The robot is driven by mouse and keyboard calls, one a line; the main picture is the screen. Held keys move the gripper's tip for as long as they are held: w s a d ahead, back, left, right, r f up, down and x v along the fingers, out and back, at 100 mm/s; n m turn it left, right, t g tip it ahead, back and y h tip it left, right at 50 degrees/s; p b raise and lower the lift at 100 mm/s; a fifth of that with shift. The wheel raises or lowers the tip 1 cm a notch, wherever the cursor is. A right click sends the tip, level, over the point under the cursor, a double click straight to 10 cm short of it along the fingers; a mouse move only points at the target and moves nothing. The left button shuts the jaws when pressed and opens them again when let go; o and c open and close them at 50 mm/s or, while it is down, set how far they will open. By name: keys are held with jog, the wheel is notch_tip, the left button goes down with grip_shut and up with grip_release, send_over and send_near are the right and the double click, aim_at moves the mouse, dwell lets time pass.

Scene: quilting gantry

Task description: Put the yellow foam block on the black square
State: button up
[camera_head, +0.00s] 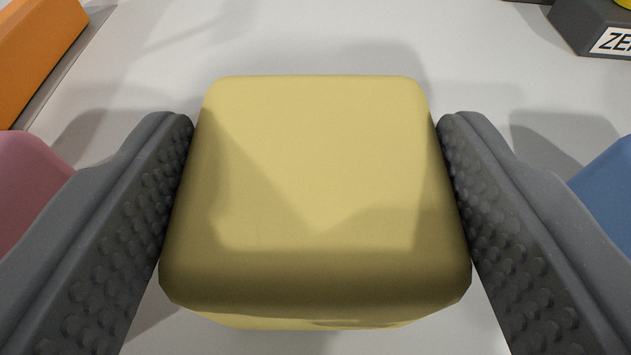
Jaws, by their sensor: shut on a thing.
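The yellow foam block (316,170) fills the middle of the view, a rounded cube with soft edges. My gripper (315,135) is shut on it, with one dark grey, studded finger pressed to its left side and the other to its right side. Shadows fall on the pale surface around the block. I cannot tell from this view whether its underside touches the surface or is a little above it. No black square shows in this view.
A pink object (28,190) is at the left edge and a blue object (608,200) at the right edge, both partly hidden. An orange piece (35,50) stands at the top left. A dark labelled box (590,25) is at the top right. The pale surface (300,30) beyond the block is clear.

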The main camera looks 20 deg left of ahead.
aim_at(318, 220)
jog(key=shift+r, duration=0.15)
jog(key=shift+r, duration=1.35)
jog(key=shift+s+r, duration=0.15)
jog(key=shift+r, duration=0.2)
jog(key=s+f+b+v, duration=0.1)
jog(key=f+b+v, duration=0.2)
jog(key=v, duration=1.2)
jog(key=shift+d+b, duration=0.3)
jog(key=shift+b, duration=1.5)
jog(key=shift+s+f, duration=0.1)
jog(key=shift+s, duration=0.05)
